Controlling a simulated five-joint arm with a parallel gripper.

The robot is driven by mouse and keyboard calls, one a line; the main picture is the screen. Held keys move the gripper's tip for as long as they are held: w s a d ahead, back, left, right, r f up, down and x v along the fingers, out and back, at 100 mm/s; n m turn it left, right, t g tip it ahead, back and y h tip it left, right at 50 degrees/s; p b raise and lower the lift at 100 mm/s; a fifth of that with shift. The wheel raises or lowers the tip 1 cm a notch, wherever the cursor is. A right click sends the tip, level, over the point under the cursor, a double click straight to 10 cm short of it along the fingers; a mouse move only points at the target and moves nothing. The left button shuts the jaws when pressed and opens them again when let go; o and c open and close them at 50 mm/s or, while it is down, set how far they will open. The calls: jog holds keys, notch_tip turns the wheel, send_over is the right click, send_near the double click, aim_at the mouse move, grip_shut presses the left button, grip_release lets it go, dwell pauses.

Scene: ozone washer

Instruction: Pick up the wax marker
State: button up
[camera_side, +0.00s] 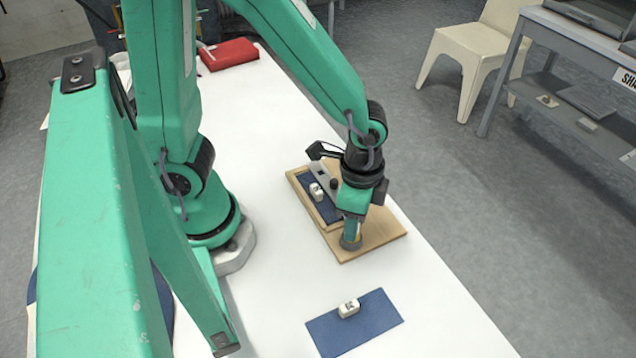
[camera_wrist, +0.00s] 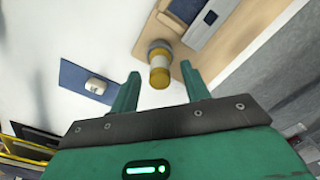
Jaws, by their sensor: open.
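The wax marker appears to be the short upright cylinder with yellow and pale bands on a round grey base. It stands on the wooden board in the wrist view (camera_wrist: 159,68). It shows partly in the side view (camera_side: 351,242), mostly hidden by my gripper (camera_side: 353,226). My gripper in the wrist view (camera_wrist: 160,84) is open, with one finger on each side of the cylinder's upper end. A gap shows on both sides, and no contact is visible.
The wooden board (camera_side: 385,230) holds a dark blue inset with a small white block (camera_side: 317,191) and a grey bar. A blue mat (camera_side: 375,325) with another white block (camera_side: 349,308) lies nearer. A red case (camera_side: 229,54) lies at the back. White table is clear between.

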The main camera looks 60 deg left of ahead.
jog(key=shift+f, duration=1.05)
jog(key=shift+c, duration=0.2)
grip_shut()
